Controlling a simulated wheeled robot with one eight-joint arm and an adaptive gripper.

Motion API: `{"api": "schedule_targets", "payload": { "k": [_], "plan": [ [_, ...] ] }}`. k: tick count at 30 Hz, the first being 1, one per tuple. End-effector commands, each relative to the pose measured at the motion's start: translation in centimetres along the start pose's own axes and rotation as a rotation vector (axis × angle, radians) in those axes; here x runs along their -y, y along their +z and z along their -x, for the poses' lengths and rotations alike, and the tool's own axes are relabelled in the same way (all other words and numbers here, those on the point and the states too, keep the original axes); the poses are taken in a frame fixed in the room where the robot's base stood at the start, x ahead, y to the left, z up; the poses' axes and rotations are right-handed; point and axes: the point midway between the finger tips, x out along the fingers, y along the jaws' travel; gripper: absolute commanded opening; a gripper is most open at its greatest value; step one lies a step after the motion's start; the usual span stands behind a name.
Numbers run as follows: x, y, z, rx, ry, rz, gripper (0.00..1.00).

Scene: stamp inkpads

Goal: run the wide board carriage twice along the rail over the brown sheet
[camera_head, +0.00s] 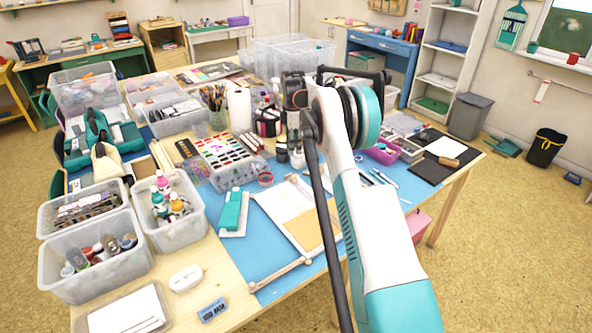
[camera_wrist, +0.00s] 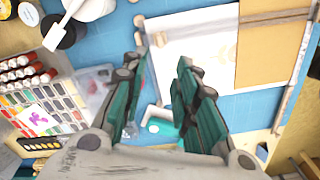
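The brown sheet (camera_head: 304,231) lies on a white board (camera_head: 283,205) on the blue mat; it also shows at the upper right of the wrist view (camera_wrist: 265,45). A thin wooden rail (camera_head: 280,274) with a peg at each end lies in front of it. A teal block on a white plate (camera_head: 232,211) stands left of the board; I cannot tell whether this is the wide board carriage. My gripper (camera_wrist: 164,62) is open and empty, its teal fingers apart above the white board's edge. A small teal-and-white piece (camera_wrist: 158,122) shows between the fingers. My arm hides part of the board's right side.
A case of coloured inkpads (camera_head: 225,153) stands behind the teal block. Clear bins (camera_head: 95,255) crowd the left. A white oval item (camera_head: 186,278) and a blue box (camera_head: 212,310) lie at the front. The blue mat (camera_head: 262,255) has bare room around the rail.

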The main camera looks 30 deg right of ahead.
Motion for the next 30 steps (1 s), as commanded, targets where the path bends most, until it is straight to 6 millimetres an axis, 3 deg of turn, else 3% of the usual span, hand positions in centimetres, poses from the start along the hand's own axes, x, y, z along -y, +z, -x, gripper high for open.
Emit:
{"api": "schedule_targets", "payload": {
  "k": [6,14,30],
  "plan": [
    [0.0,0.0,0.5,0.000,0.000,0.338,0.28],
    [0.0,0.0,-0.5,0.000,0.000,0.433,0.28],
    [0.0,0.0,-10.3,0.000,0.000,0.430,0.28]
  ]
}}
